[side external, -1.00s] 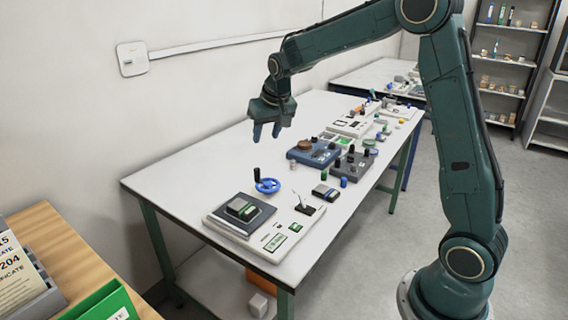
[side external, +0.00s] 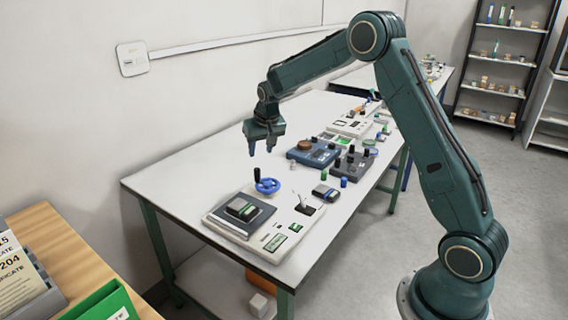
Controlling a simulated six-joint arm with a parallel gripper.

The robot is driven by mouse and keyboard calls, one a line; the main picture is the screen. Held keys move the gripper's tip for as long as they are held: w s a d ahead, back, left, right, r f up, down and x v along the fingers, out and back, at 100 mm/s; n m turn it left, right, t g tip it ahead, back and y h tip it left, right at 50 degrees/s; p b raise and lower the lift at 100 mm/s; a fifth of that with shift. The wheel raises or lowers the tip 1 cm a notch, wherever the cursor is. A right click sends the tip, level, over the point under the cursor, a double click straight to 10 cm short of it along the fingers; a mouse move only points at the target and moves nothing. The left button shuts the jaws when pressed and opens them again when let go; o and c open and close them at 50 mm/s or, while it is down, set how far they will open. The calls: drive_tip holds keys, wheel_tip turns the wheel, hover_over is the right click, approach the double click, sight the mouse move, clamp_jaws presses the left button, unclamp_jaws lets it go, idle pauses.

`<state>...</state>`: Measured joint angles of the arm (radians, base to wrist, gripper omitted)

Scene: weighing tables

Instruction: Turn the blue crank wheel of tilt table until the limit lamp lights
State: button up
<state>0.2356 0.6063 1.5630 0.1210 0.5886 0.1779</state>
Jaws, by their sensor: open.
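The blue crank wheel (side external: 267,186) lies flat at the back corner of the tilt table (side external: 222,222), with its black upright handle (side external: 257,174) at its left edge. The tilt table carries a dark plate with a small green-topped block (side external: 242,209) on it. My gripper (side external: 261,149) points down, open and empty, above the wheel and apart from it. A green display panel (side external: 275,242) shows at the front of the tilt table. I cannot tell which part is the limit lamp or whether it is lit.
A black lever (side external: 305,208) stands on the tilt table's right side. A small dark device (side external: 325,193) sits right of the wheel. A blue instrument (side external: 314,153) and a dark grey one (side external: 352,166) stand farther back. The white table (side external: 180,170) is bare at left.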

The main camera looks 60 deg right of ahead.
sight(257, 169)
drive_tip(key=x, duration=1.2)
clamp_jaws()
